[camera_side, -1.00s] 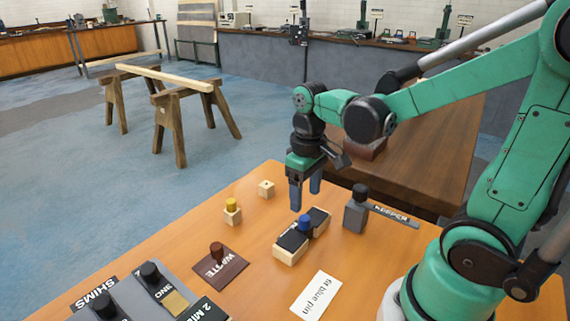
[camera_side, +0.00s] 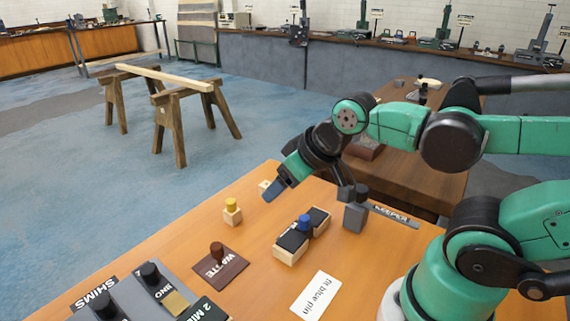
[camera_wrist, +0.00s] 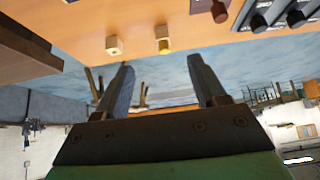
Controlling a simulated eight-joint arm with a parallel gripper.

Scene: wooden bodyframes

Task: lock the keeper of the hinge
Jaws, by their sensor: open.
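The keeper is a dark grey block (camera_side: 355,217) with a black knob (camera_side: 361,191) on top. It stands at the right of the orange table, beside a dark strip lettered KEEPER (camera_side: 394,215). The hinge (camera_side: 291,243) lies left of it, with dark plates on pale wood and a blue pin (camera_side: 304,222) standing in its middle. My gripper (camera_side: 273,191) is tilted, its fingers pointing down and left, above the table behind the hinge and away from the keeper. The wrist view shows both fingers (camera_wrist: 159,62) spread with nothing between them. Neither hinge nor keeper shows there.
A yellow pin in a pale block (camera_side: 232,215) stands left of the hinge. A small pale block (camera_side: 263,185) is partly hidden behind my gripper.

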